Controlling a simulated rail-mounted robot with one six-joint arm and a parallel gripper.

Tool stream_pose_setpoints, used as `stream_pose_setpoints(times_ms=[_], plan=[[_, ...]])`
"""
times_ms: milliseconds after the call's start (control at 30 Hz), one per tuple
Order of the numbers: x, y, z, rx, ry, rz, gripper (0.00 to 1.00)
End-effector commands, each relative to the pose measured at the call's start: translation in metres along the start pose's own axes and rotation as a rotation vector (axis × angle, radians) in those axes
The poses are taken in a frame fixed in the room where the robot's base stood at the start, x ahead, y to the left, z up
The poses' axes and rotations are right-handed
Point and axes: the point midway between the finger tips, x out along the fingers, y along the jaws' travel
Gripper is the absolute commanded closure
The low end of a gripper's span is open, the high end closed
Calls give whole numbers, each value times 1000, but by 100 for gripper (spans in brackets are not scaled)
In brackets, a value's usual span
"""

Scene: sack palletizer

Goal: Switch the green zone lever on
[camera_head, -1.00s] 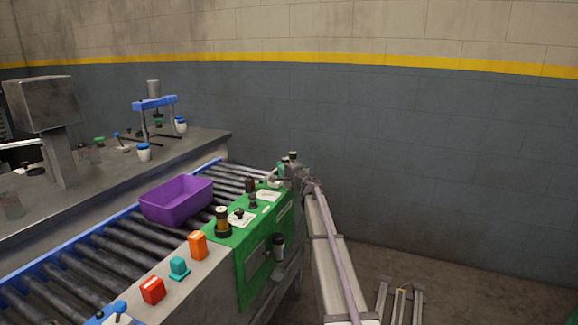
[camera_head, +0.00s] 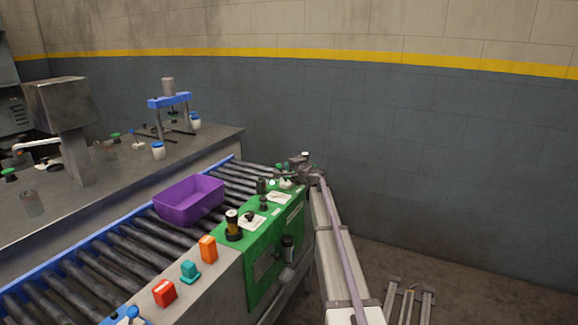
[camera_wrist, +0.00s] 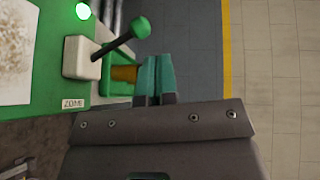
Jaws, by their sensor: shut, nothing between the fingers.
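The green zone lever (camera_wrist: 140,27) is a dark rod with a green knob, sticking out of a pale box (camera_wrist: 80,58) on the green panel (camera_wrist: 40,118). A "ZONE" label (camera_wrist: 74,103) is beside the box. A round lamp (camera_wrist: 83,11) near the lever glows green. My gripper (camera_wrist: 157,58) shows as two teal fingers closed together and empty, close beside the knob in the wrist view. I cannot tell whether they touch it. In the head view my gripper (camera_head: 282,168) is at the far end of the green panel, where the lever is too small to make out clearly.
A purple bin (camera_head: 190,205) sits on the roller conveyor (camera_head: 130,250). Orange (camera_head: 208,248), teal (camera_head: 190,271) and red (camera_head: 164,293) blocks stand on the near ledge. A grey bench (camera_head: 120,185) with jars lies behind. An orange-yellow part (camera_wrist: 124,74) shows beside my fingers.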

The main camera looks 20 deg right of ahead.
Motion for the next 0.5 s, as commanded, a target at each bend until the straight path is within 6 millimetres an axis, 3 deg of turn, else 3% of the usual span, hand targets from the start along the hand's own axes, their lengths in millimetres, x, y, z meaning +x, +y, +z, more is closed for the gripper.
stream_pose_setpoints(times_ms=[33, 300, 500], plan=[[-9, -11, 1, 0, 0, 0, 100], [-65, -46, 7, -1, -2, -1, 100], [-98, -62, 10, 0, -3, -1, 100]])
